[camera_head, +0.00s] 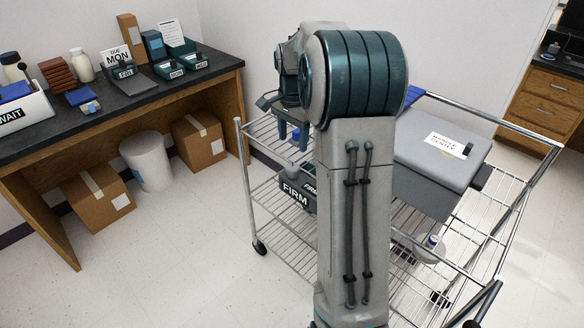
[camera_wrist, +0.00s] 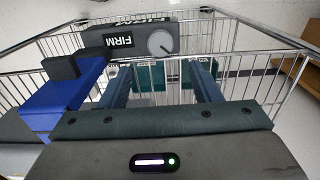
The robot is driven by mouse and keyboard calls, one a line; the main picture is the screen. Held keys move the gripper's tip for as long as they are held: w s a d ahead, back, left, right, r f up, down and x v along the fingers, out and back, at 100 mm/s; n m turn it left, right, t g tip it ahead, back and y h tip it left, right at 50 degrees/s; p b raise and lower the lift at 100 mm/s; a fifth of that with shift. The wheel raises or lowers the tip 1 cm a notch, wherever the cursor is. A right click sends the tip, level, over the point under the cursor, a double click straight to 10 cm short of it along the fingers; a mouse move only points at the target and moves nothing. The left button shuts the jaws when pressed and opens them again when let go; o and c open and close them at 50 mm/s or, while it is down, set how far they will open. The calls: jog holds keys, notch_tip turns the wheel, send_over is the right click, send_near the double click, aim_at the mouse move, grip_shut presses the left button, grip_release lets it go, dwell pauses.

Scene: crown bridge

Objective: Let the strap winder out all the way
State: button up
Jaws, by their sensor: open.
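A dark grey bar-shaped unit (camera_wrist: 140,38) marked FIRM carries a round grey dial (camera_wrist: 160,43) with a small mark on it. The dial may be the strap winder; I cannot tell for sure. A grey unit marked FIRM (camera_head: 296,194) also shows in the head view, low on the wire cart; the dial is not clear there. My gripper (camera_wrist: 160,75) is open, its two blue-grey fingers apart, with the dial beyond them in the wrist view. The fingers do not appear to touch it. In the head view, my gripper (camera_head: 292,136) points down above the cart, partly beside my arm.
The wire cart (camera_head: 240,150) has raised rails around it. A grey case (camera_head: 440,165) with a white label stands on its right side. A blue block (camera_wrist: 72,98) lies left of my fingers. Teal labelled panels (camera_wrist: 148,78) show between them. A bench (camera_head: 150,95) stands left.

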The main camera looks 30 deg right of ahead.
aim_at(293, 167)
notch_tip(293, 167, down, 11)
jog(key=shift+r, duration=0.15)
jog(key=c, duration=1)
